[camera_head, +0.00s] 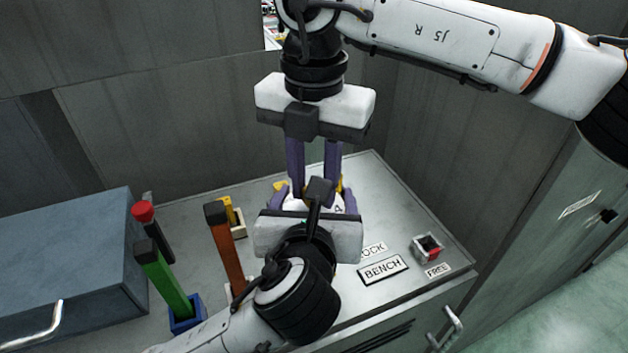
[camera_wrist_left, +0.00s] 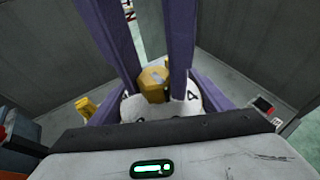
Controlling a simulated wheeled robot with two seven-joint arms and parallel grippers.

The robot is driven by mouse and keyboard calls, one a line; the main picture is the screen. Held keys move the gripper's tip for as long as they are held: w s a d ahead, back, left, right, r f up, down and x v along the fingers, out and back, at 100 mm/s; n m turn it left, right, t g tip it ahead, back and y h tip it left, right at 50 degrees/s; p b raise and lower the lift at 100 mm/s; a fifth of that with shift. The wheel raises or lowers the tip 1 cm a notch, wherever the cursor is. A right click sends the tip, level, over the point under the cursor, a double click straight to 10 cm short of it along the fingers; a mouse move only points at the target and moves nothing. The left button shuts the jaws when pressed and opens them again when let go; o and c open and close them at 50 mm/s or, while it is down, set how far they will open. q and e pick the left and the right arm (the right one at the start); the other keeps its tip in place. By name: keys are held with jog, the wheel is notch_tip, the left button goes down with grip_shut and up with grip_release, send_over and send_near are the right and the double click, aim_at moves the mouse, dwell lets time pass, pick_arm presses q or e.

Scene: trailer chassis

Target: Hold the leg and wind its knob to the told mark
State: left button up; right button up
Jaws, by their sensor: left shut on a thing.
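The leg's white round top (camera_wrist_left: 198,101), marked with a 4, stands in the left wrist view with a yellow faceted knob (camera_wrist_left: 152,85) above it. In the head view only a bit of the white top (camera_head: 298,204) shows behind my left gripper. My left gripper (camera_head: 318,196) is shut on the leg, its purple fingers on either side of the white top. My right gripper (camera_head: 315,180) points down from above, its two purple fingers apart with the knob between them. I cannot tell whether they press on it. The leg's lower part is hidden.
A green bar in a blue socket (camera_head: 188,318), a red-topped dark rod (camera_head: 143,211) and an orange-brown bar (camera_head: 226,250) stand at left. A small box (camera_head: 427,247) sits near the FREE label; a BENCH label (camera_head: 383,269) lies closer. The bench's right side is mostly clear.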

jog(key=shift+s+f, duration=0.1)
jog(key=shift+f, duration=0.2)
jog(key=o, duration=1.1)
jog(key=shift+c, duration=0.2)
jog(key=shift+r, duration=0.15)
notch_tip(320, 180, up, 12)
